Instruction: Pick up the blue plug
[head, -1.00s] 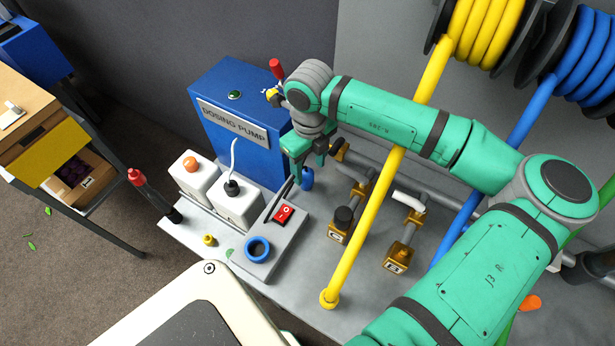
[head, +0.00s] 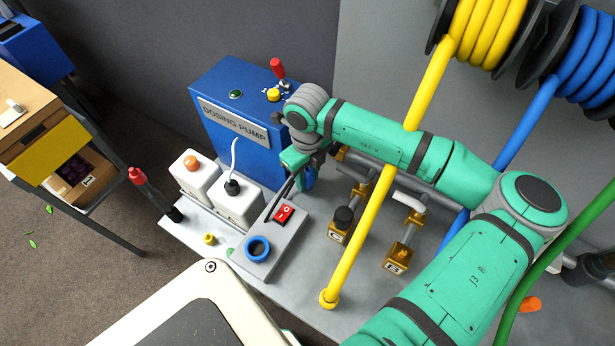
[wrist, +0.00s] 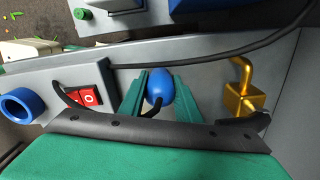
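The blue plug (wrist: 160,86) is a rounded blue bulb with a black cable at its lower end, in the middle of the wrist view. My gripper (wrist: 160,95) has its two green fingers apart, one on each side of the plug. I cannot tell whether either finger touches it. In the head view my gripper (head: 301,170) is low beside the blue pump box, and it mostly hides the plug.
The dosing pump box (head: 235,125) stands behind my gripper. A grey panel with a red switch (head: 284,213) and a blue ring (head: 258,248) is in front. Brass valves (head: 397,257) and a yellow hose (head: 357,230) are to the right.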

